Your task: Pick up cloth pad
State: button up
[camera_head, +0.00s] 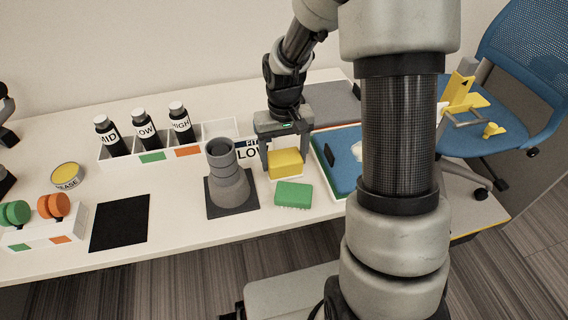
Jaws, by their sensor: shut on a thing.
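A yellow block-shaped pad (286,164), which looks like the cloth pad, is between the fingers of my gripper (285,156). My gripper points down and is shut on this pad, with one finger at its left and one at its right. The pad is at or just above the table; I cannot tell if it touches. A green block-like pad (293,195) lies on the table just in front of it, apart from the fingers.
A grey stepped cone (228,180) stands on a dark square close left. A white rack (126,159) holds labelled black bottles behind left. A blue tray (336,180) lies right, partly hidden by my arm. A black mat (120,222) and grease tin (67,175) are left.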

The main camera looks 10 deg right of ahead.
aim_at(284, 156)
jog(key=shift+r, duration=0.1)
notch_tip(284, 156, up, 10)
jog(key=shift+f+p, duration=0.1)
jog(key=shift+p, duration=1.05)
